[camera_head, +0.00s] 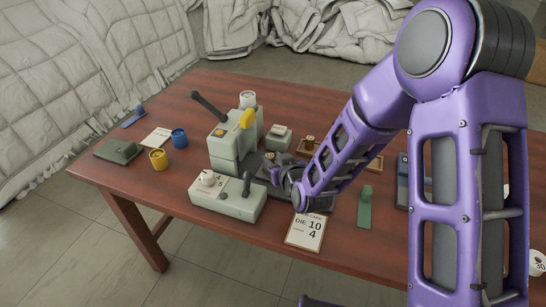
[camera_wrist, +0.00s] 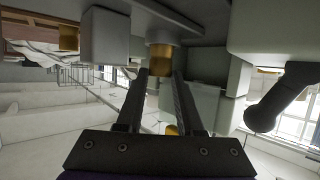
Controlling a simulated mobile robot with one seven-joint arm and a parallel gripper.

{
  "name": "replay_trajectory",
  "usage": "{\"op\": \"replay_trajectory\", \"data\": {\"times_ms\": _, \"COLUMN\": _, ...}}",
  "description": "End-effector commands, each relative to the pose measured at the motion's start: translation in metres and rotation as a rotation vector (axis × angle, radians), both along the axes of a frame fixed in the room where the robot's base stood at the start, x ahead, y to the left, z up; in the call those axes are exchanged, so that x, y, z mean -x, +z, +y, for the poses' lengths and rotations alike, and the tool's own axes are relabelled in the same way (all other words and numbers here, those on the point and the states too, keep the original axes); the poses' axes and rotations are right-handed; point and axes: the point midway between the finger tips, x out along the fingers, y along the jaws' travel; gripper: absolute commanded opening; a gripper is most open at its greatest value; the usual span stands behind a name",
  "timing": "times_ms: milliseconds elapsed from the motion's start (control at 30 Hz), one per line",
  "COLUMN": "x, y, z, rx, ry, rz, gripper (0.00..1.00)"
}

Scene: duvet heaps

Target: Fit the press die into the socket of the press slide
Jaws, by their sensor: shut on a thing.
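The pale green press (camera_head: 224,150) stands left of centre on the table in the head view, with a dark lever and a yellow block on top. My gripper (camera_head: 272,172) is low at the press's right side, where my wrist hides most of it. In the wrist view, my gripper (camera_wrist: 160,74) is shut on a brass cylinder, which looks like part of the press die (camera_wrist: 160,62). A grey part lies directly against the brass in that picture. I cannot tell whether the die is inside the slide's socket; the slide and socket are not clearly distinguishable.
A pale control box (camera_head: 225,201) with a white knob and dark lever stands before the press. A card (camera_head: 307,232) reading "DIE 10 4" lies front right. A green block (camera_head: 365,207) lies right.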

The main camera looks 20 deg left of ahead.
Motion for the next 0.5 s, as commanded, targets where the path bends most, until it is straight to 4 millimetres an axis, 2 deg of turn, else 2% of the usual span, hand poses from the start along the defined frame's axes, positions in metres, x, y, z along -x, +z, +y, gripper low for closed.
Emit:
{"op": "replay_trajectory", "data": {"times_ms": 333, "x": -0.0001, "y": -0.0085, "z": 0.0001, "rx": -0.001, "ry": 0.000, "rz": -0.001, "gripper": 0.00}}
{"op": "replay_trajectory", "data": {"times_ms": 367, "x": -0.0002, "y": -0.0081, "z": 0.0001, "rx": -0.001, "ry": 0.000, "rz": -0.002, "gripper": 0.40}}
{"op": "replay_trajectory", "data": {"times_ms": 500, "x": -0.0001, "y": -0.0082, "z": 0.0000, "rx": -0.001, "ry": 0.000, "rz": -0.001, "gripper": 0.65}}
